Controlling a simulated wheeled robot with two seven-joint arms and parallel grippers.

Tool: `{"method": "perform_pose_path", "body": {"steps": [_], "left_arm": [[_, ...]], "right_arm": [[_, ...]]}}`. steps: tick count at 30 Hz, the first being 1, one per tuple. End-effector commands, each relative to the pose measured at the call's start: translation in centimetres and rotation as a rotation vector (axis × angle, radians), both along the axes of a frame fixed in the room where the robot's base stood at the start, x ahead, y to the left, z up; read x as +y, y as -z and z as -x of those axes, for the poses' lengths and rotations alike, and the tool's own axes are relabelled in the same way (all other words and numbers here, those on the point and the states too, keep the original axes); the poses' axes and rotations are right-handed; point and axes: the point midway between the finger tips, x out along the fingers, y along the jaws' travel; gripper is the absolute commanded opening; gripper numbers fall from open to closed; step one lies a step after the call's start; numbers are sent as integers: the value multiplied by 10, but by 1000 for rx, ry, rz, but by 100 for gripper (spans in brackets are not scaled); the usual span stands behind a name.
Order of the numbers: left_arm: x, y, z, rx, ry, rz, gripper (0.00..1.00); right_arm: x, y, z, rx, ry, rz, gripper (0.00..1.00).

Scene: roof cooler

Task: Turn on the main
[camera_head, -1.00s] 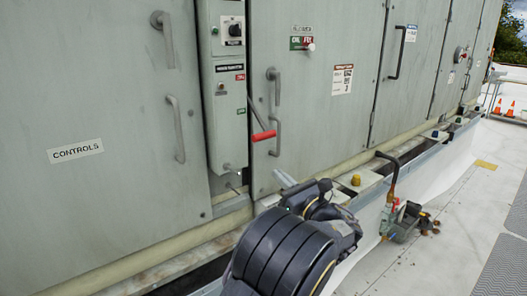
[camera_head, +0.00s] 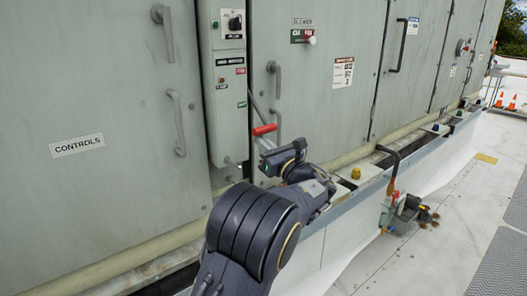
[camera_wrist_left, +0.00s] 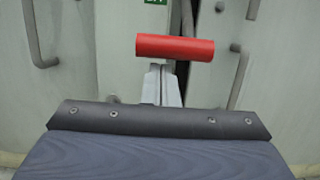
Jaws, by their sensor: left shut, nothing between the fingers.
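A lever with a red grip (camera_head: 264,129) hangs down at the right side of a narrow grey switch box (camera_head: 224,110) on the cabinet wall. My left gripper (camera_head: 266,144) is shut and empty, its fingertips just below the red grip. In the left wrist view, the red grip (camera_wrist_left: 175,47) lies crosswise just beyond the tips of the shut fingers (camera_wrist_left: 164,80). I cannot tell whether they touch it. A black rotary knob (camera_head: 235,22) sits on the upper part of the box. My right gripper is not in view.
A door labelled CONTROLS (camera_head: 77,146) is to the left, with grey handles. Another door handle (camera_head: 274,80) is close behind the lever. A pipe with a valve (camera_head: 400,205) stands at the right by the ledge.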

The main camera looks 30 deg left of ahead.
Motion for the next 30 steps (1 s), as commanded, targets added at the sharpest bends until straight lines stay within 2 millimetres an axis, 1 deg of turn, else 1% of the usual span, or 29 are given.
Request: {"method": "perform_pose_path", "body": {"steps": [4,14,17,21,24,30], "left_arm": [[-4,-5,2,-1,-1,0,0],[-4,-6,2,0,-1,1,0],[-4,-8,2,3,0,7,0],[-6,-15,4,15,0,34,0],[-7,-14,4,20,0,47,0],[-8,-19,5,29,0,71,0]], "right_arm": [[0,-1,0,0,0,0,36],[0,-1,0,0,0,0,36],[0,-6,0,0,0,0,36],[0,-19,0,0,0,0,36],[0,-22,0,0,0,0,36],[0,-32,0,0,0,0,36]]}}
